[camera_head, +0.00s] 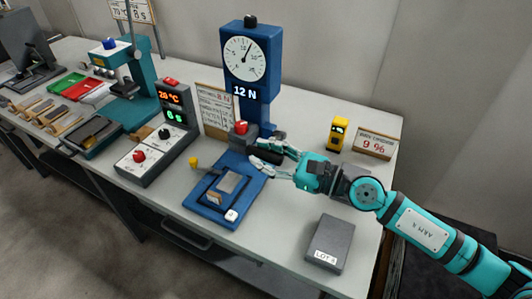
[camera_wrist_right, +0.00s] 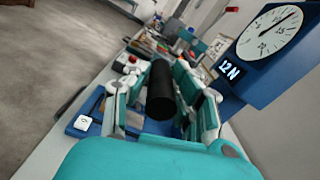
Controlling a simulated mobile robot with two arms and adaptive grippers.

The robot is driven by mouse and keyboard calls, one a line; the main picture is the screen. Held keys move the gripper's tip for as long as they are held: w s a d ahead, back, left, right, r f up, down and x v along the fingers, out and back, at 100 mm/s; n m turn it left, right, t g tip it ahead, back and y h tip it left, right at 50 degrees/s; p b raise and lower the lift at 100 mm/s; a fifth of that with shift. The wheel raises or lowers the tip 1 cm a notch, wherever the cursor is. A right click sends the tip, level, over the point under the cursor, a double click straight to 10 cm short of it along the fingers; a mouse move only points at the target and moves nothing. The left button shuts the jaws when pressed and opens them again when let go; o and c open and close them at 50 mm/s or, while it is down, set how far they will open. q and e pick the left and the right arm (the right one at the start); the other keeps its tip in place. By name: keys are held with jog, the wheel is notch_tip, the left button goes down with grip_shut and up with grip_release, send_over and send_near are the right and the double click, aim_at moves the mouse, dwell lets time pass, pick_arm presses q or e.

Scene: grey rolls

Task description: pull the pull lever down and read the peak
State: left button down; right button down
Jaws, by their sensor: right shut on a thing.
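The blue peel tester (camera_head: 248,95) stands at the back of the bench, with a round dial (camera_head: 245,59) above a display reading 12 N. The dial and display also show in the wrist view (camera_wrist_right: 270,32). My right gripper (camera_head: 268,152) is at the tester's lower front. In the wrist view its fingers stand on both sides of a black cylindrical lever grip (camera_wrist_right: 161,90), shut on it. The lever's far end is hidden. A blue base plate (camera_head: 205,212) with a grey block (camera_head: 229,183) lies in front. My left gripper is out of view.
A grey box marked LOT (camera_head: 329,243) sits at the front right. A yellow device (camera_head: 337,134) and a 9 % sign (camera_head: 374,144) stand behind my right arm. A controller showing 28 °C (camera_head: 170,115) stands left of the tester.

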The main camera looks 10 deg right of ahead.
jog(key=shift+s+f, duration=0.1)
jog(key=shift+f, duration=0.3)
jog(key=c, duration=1.1)
grip_release()
jog(key=shift+s+a, duration=0.1)
jog(key=shift+s+d+f, duration=0.1)
jog(key=shift+d, duration=0.4)
jog(key=v, duration=0.7)
jog(key=r+v, duration=0.1)
jog(key=v, duration=0.3)
jog(key=shift+s+a, duration=0.2)
jog(key=shift+f, duration=0.1)
